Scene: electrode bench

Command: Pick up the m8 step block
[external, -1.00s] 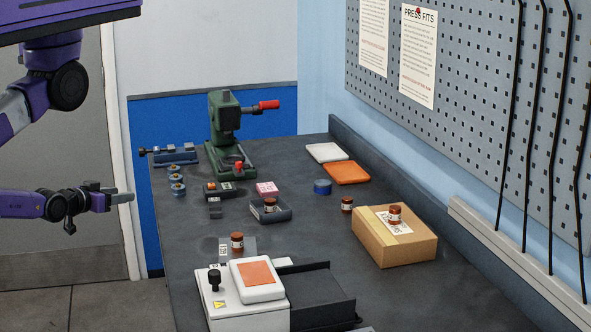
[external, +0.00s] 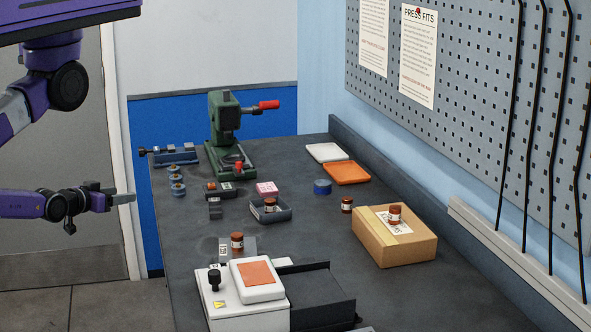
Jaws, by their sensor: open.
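A small dark grey block with a stepped outline (external: 215,208), which looks like the m8 step block, sits on the dark bench top left of the middle. It is small in the picture, and no marking on it can be read. My gripper (external: 103,211) is open and empty at the left, beyond the bench's left edge. It is clearly apart from the block, which stands to its right.
A dark fixture (external: 218,190) stands just behind the block, a green press (external: 222,135) farther back. A grey tray with a brown jar (external: 270,206) and a pink box (external: 267,188) are to the right. Blue-grey rings (external: 178,188) lie left; a white scale (external: 257,280) stands in front.

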